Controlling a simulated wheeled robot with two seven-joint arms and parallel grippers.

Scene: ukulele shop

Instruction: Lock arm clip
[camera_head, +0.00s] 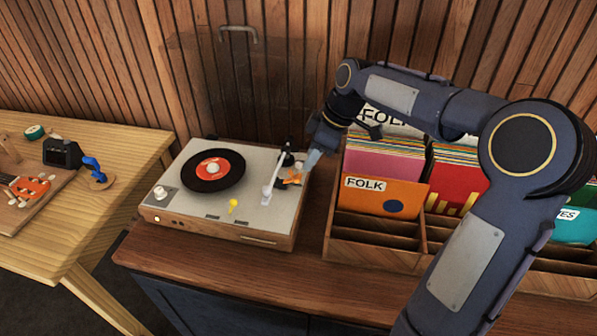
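A turntable (180,205) with a wooden base and a pale top stands on the cabinet. A black record with a red label (213,169) lies on its platter. The pale tonearm (271,180) is at the right side of the deck, off the record. A small orange part (293,180) shows close beside the tonearm; I cannot tell whether it is the arm clip or part of my gripper. My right gripper (302,170) reaches down over this spot. Its fingertips are small and partly overlapped, so its opening is unclear. My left gripper is out of view.
A clear raised lid (240,80) with a handle stands behind the turntable. A wooden record crate (375,250) with folk dividers is close on the right, under my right arm. A light wood table (95,205) with a ukulele body (28,188) and tools is at left.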

